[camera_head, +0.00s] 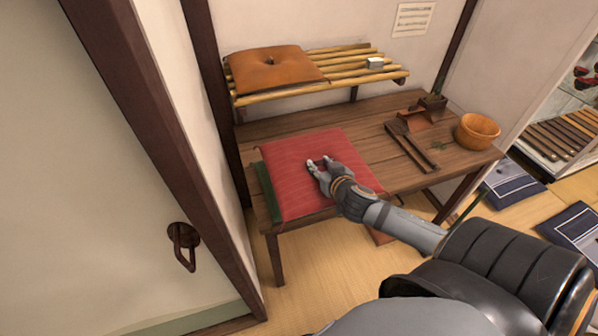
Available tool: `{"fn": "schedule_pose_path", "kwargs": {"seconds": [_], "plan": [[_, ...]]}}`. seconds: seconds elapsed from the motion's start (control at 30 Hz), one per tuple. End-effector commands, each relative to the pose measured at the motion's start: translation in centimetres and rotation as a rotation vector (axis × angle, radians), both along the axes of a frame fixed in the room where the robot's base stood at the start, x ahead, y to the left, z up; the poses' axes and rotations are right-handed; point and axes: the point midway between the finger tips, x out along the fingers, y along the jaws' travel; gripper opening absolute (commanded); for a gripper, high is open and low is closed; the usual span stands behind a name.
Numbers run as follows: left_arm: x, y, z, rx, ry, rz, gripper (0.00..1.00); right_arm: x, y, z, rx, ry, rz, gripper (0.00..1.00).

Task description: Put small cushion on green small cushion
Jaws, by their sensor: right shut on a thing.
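A red small cushion (300,155) lies flat at the left end of the wooden table. A strip of the green small cushion (265,190) shows along the red cushion's left edge; the rest of it is hidden beneath the red one. My right gripper (322,164) is over the middle of the red cushion and is shut on it. The pinched cloth between the fingertips is too small to make out. I cannot tell whether the red cushion's weight rests fully on the green one. My left gripper is not in view.
The wooden table (375,140) has dark utensils (410,145) and a wooden bowl (478,131) on its right. A slatted shelf (345,75) above holds a brown cushion (272,68) and a small box (375,63). A door frame (150,140) stands close on the left.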

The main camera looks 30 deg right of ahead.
Motion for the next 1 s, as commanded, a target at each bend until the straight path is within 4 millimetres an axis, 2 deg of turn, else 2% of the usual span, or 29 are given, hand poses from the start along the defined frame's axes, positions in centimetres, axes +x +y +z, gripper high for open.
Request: {"fn": "schedule_pose_path", "kwargs": {"seconds": [0.03,0.13,0.2,0.3,0.4,0.67,0.83,1.0], "plan": [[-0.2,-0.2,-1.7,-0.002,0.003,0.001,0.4,1.6,-0.1,-1.3,0.013,-0.01,-0.009,0.0],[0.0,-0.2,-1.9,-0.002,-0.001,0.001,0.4,4.5,-0.3,-2.1,0.016,-0.009,-0.007,0.0],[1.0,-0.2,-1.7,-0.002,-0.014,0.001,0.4,6.5,-0.4,-2.8,0.016,-0.008,-0.006,0.0],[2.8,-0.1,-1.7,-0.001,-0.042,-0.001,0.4,8.1,-0.6,-5.2,0.011,-0.001,-0.003,0.0],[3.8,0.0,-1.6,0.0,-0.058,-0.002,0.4,9.5,-0.7,-6.8,0.007,-0.002,-0.002,0.0],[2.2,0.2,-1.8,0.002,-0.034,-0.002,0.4,10.5,-0.9,-8.0,0.0,-0.002,0.0,0.0],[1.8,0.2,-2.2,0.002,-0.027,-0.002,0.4,10.9,-0.9,-10.7,0.002,0.002,-0.002,0.0],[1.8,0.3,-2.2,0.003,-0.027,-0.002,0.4,11.0,-0.9,-11.6,0.0,-0.002,0.001,0.0]]}}
